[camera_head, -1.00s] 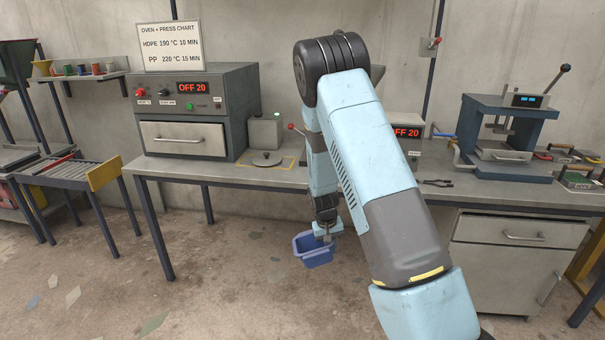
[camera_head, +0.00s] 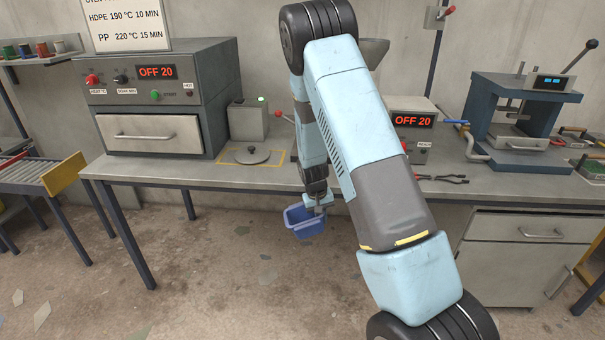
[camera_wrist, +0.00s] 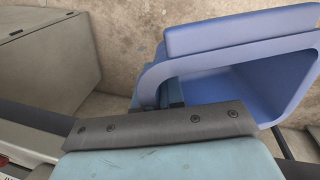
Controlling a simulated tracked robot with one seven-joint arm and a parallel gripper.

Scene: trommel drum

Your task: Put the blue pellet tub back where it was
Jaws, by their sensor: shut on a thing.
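The blue pellet tub (camera_head: 304,220) hangs from my gripper (camera_head: 317,208) in front of the workbench's front edge, just below the height of the bench top. My gripper is shut on the tub's rim at its right side. In the wrist view the tub (camera_wrist: 262,70) fills the upper right, its rim and inside showing. The part of the tub that I see inside looks empty, but its bottom is mostly hidden. My arm covers part of the bench behind it.
A blue press (camera_head: 520,120) stands at the right. A roller conveyor (camera_head: 38,176) is at the left. The floor below is open.

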